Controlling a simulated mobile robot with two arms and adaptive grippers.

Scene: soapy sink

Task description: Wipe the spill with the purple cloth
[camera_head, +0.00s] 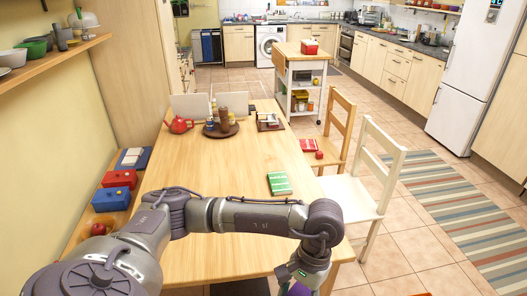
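One arm of mine comes in from the lower left, bends across the near end of the wooden table (215,160) and turns down at the bottom edge. I take it as my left arm. Its gripper is largely cut off by the frame, so its fingers do not show. A small purple patch (299,290) shows beside the wrist at the bottom edge. It may be part of the purple cloth, but too little shows to be sure. No spill is visible on the tabletop in view. My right gripper is not in view.
On the table are a green book (279,183), a red teapot (179,124) and a round tray (221,131) of bottles. A wooden chair (339,130) and a white chair (368,185) stand at the right side. A blue box (111,199) and red box (120,178) are at left.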

